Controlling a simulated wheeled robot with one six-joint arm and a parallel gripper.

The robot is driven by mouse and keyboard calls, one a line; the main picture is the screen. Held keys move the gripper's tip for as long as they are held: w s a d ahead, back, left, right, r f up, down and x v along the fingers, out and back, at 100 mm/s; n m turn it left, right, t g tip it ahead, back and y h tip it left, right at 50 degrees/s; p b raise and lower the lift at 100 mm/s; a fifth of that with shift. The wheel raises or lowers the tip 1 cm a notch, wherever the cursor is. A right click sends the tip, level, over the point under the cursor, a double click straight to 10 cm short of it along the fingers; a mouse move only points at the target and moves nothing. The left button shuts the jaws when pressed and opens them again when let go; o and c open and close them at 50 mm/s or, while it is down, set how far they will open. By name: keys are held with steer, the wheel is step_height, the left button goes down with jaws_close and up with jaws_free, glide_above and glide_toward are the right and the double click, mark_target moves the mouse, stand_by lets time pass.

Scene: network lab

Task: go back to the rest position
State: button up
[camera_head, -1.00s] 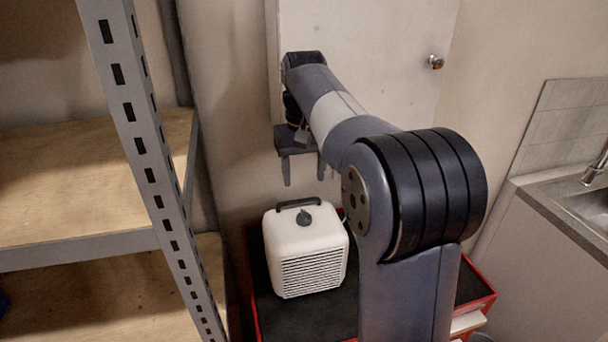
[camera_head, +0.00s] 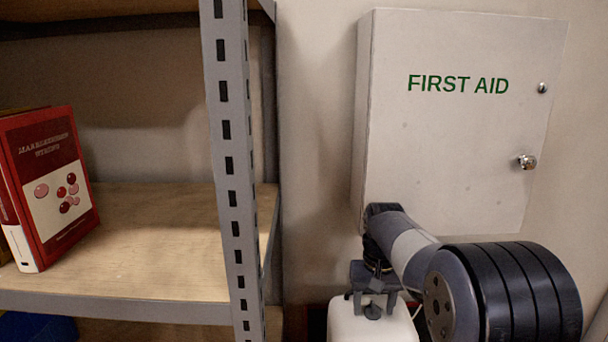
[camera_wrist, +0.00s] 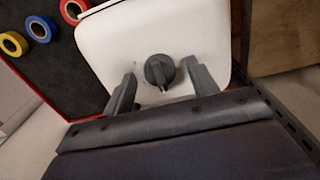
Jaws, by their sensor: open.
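My gripper (camera_head: 375,310) is open and empty, pointing down over the white heater (camera_head: 345,325) in the head view. The heater is cut off by the bottom edge there. In the wrist view my gripper's two fingers (camera_wrist: 163,88) stand apart, with the heater's dark round knob (camera_wrist: 159,70) between them in the picture and nothing gripped. The heater's white top (camera_wrist: 130,35) fills the middle of that view. I cannot tell how far the fingertips are above it.
A white first aid cabinet (camera_head: 440,130) hangs on the wall close behind my arm. A grey metal shelf post (camera_head: 232,170) stands left, with a red book (camera_head: 50,185) on the shelf. Yellow (camera_wrist: 13,43), blue (camera_wrist: 40,28) and red (camera_wrist: 72,8) tape rolls lie beside the heater.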

steer(key=shift+r, duration=0.1)
stand_by(0.4)
step_height(320, 180, up, 11)
step_height(320, 180, down, 11)
steer(key=shift+f, duration=0.2)
steer(key=shift+m, duration=0.4)
steer(key=m+b, duration=0.2)
steer(key=m, duration=0.2)
steer(key=shift+m, duration=0.3)
steer(key=m+b, duration=0.3)
steer(key=m, duration=0.3)
steer(key=shift+b, duration=0.3)
step_height(320, 180, up, 11)
steer(key=shift+p, duration=0.35)
